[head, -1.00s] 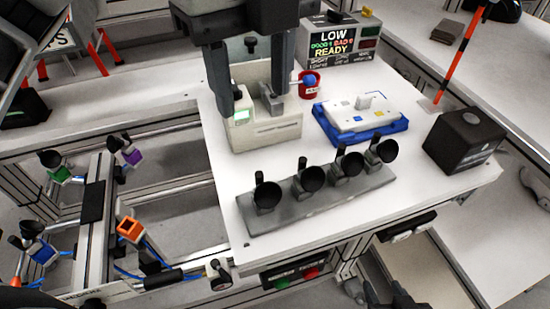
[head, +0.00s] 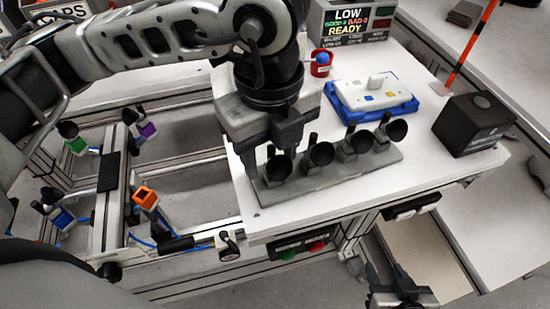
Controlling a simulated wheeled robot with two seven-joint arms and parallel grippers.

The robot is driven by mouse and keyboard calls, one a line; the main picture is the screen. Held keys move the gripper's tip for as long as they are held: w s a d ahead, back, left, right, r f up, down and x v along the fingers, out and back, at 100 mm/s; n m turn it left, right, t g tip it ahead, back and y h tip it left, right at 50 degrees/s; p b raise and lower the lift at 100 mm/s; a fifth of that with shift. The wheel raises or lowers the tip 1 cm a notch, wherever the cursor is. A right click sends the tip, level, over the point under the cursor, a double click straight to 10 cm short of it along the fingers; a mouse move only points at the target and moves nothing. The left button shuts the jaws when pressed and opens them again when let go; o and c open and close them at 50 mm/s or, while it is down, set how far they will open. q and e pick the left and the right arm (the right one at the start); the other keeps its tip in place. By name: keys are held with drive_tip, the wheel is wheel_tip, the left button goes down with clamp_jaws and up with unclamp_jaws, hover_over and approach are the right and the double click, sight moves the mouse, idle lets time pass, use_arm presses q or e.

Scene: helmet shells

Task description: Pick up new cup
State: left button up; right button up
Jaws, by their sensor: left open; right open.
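Several black cups stand in a row on a grey bar rack (head: 340,176) on the white table. The leftmost cup (head: 278,168) is partly hidden by my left gripper (head: 270,156). The gripper is open and points down, with its fingers around or just behind that cup; I cannot tell whether they touch it. The other cups are the second (head: 319,154), the third (head: 358,143) and the rightmost (head: 397,130). My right gripper (head: 390,276) is open and empty at the bottom edge, below the table front.
Behind the rack are a blue tray (head: 345,113) with a white block, a red container (head: 320,69) and a display box (head: 352,28). A black box (head: 474,125) stands at right. At left, a frame holds coloured fixtures, including an orange one (head: 145,196).

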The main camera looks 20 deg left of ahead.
use_arm(q)
drive_tip(key=shift+f, duration=0.15)
drive_tip(key=c, duration=1)
clamp_jaws()
